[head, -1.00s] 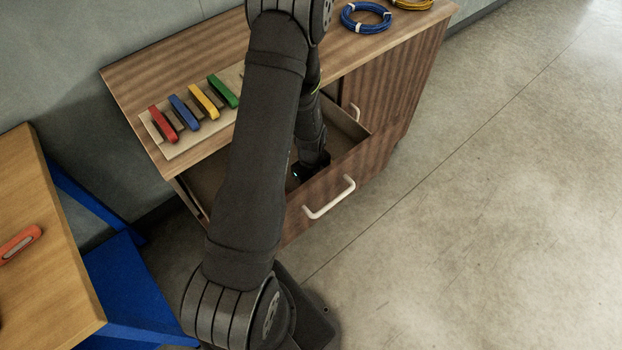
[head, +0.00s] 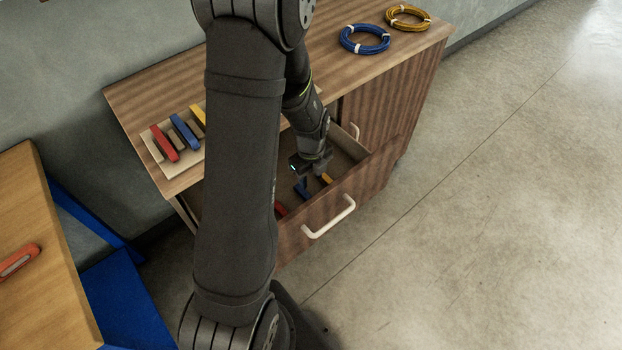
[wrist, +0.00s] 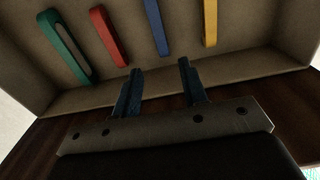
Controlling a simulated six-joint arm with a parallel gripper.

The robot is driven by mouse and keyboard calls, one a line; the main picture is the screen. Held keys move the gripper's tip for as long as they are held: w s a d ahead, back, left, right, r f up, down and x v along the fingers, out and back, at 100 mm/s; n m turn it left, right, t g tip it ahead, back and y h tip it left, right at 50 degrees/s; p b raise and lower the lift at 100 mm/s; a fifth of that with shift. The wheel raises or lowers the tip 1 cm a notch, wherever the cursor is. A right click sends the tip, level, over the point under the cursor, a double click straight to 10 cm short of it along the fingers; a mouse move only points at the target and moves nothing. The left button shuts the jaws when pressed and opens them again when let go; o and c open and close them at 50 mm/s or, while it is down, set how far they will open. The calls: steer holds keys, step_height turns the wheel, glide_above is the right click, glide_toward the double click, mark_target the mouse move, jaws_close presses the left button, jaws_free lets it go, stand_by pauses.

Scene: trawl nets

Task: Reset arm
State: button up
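My gripper (wrist: 160,82) points down into the open drawer (head: 325,208) of the wooden cabinet. In the wrist view its two blue-grey fingers stand apart with nothing between them. Beyond the fingertips, a green tool (wrist: 65,47), a red tool (wrist: 109,36), a blue tool (wrist: 156,26) and a yellow tool (wrist: 209,22) lie apart on the drawer floor. In the head view the blue tool (head: 302,187) and the yellow tool (head: 326,179) show below the gripper, and the red one (head: 280,209) is partly hidden by my arm.
A beige board (head: 158,150) with red, blue and yellow pieces lies on the cabinet top (head: 140,88). A blue coil (head: 365,49) and a yellow coil (head: 408,25) lie at its far right. A table (head: 45,265) with an orange-red tool (head: 18,261) stands at left. The right floor is clear.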

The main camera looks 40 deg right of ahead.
mark_target(307, 198)
stand_by(0.3)
step_height(307, 198, down, 12)
steer(key=shift+f, duration=0.15)
steer(key=shift+r, duration=0.6)
stand_by(0.3)
